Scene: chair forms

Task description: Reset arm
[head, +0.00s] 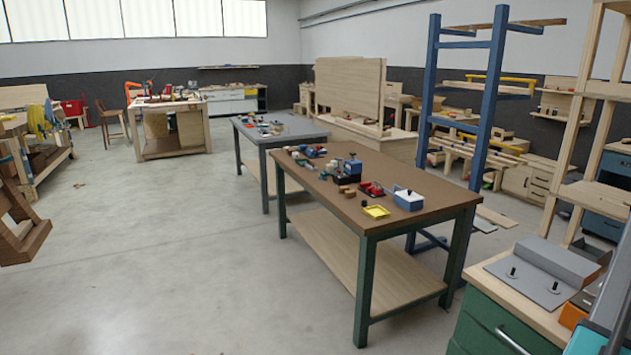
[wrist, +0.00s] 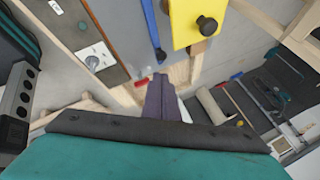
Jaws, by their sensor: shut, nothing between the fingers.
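My gripper (wrist: 160,80) shows in the wrist view as two dark purple fingers side by side, closed together with nothing between them. Its tips hang over a pale wooden edge and touch nothing that I can make out. In the head view the gripper itself cannot be seen.
A brown-topped workbench (head: 385,182) with green legs holds tools, a yellow tray (head: 376,211) and a blue-white box (head: 408,200). A grey bench (head: 285,131) stands behind. A green drawer cabinet (head: 490,322) and blue rack (head: 487,100) are at right. Open floor (head: 180,250) lies left.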

